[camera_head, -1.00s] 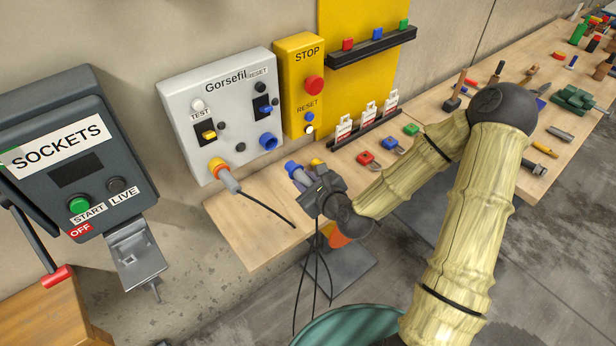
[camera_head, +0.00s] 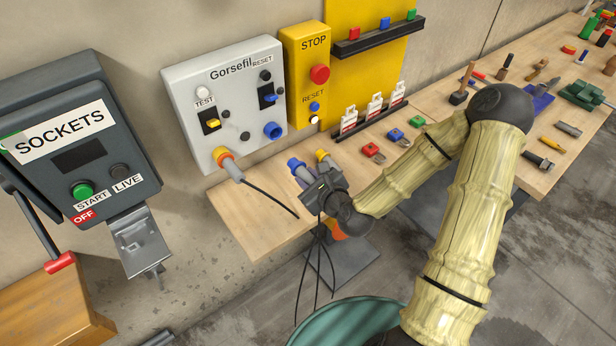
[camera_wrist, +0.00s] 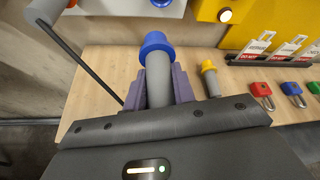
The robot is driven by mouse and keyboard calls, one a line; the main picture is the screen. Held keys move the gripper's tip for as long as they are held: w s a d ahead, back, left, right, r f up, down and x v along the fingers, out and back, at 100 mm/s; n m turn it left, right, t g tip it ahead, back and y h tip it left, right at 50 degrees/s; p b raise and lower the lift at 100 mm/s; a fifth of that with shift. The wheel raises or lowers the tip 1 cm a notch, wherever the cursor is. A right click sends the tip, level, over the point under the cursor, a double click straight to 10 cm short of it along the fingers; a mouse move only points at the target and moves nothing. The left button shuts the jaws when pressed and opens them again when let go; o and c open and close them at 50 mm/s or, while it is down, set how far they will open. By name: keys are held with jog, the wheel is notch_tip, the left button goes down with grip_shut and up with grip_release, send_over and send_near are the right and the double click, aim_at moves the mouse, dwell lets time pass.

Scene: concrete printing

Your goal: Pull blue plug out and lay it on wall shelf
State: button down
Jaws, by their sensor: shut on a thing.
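My gripper (camera_head: 312,178) is shut on the blue plug (camera_head: 293,164), below and right of the blue socket (camera_head: 273,130) on the grey Gorsefil panel. The plug is clear of the socket. In the wrist view the plug (camera_wrist: 156,46) stands out between both fingers (camera_wrist: 160,88), its blue head pointing away from me. Beneath it is a wooden wall shelf or bench (camera_head: 250,222), also in the wrist view (camera_wrist: 100,82); I cannot tell whether the plug touches it. A yellow-topped plug (camera_wrist: 210,80) is just right of the gripper.
A yellow-orange plug (camera_head: 226,164) with a black cable sits in the panel's lower left. Red and blue padlocks (camera_head: 373,152) lie to the right, below a black tag rack (camera_head: 370,124). A SOCKETS box (camera_head: 75,150) is at left. Bare wood lies left of my gripper.

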jog(key=shift+f+b, duration=2.9)
jog(key=shift+f, duration=1)
jog(key=p, duration=0.1)
send_over(298, 204)
jog(key=shift+f, duration=0.1)
jog(key=shift+f+b, duration=2.5)
jog(key=shift+f, duration=0.65)
jog(key=c, duration=1.1)
grip_release()
jog(key=shift+d+r, duration=0.1)
jog(key=shift+s, duration=0.1)
